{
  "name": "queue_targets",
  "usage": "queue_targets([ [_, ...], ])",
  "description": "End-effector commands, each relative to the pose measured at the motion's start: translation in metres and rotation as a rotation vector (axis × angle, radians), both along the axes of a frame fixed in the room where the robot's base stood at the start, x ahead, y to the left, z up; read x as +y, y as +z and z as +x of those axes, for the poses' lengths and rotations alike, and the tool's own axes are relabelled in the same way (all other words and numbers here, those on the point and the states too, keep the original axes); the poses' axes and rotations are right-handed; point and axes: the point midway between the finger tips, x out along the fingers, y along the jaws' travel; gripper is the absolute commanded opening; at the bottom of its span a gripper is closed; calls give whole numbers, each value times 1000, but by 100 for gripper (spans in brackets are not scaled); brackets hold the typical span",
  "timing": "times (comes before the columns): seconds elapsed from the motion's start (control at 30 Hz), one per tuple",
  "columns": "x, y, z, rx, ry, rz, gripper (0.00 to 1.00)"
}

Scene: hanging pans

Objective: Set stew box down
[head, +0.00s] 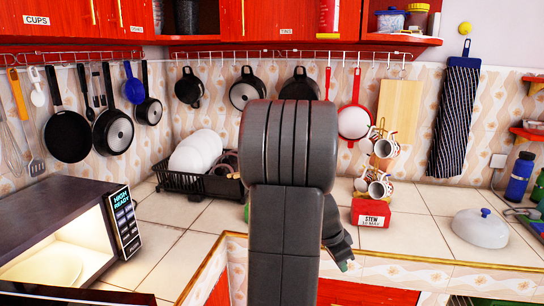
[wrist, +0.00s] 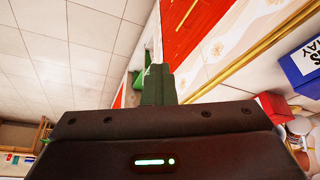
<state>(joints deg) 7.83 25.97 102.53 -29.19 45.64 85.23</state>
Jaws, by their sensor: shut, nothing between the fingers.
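The stew box is a small red box with a white label reading STEW 10 MAY (head: 371,212). It stands upright on the tiled counter, right of my arm in the head view. My gripper (head: 346,264) is partly hidden behind my own arm and hangs at the counter's front edge, below and left of the box and apart from it. In the wrist view my gripper (wrist: 157,72) has its fingers together, with nothing between them. A red block (wrist: 272,106) at the right of the wrist view may be the stew box, but I cannot tell.
A blue labelled box (wrist: 304,66) shows in the wrist view. Mugs on a stand (head: 380,165) rise close behind the stew box. A domed lid (head: 480,228) lies to the right, a dish rack (head: 188,184) and lit microwave (head: 70,235) to the left. Tiles between box and lid are clear.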

Motion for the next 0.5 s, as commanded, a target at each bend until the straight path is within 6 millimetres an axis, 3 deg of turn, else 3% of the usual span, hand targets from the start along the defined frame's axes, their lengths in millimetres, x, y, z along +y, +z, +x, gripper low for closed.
queue_targets([
  [0.5,-78,53,-39,-1,-527,1,0],
])
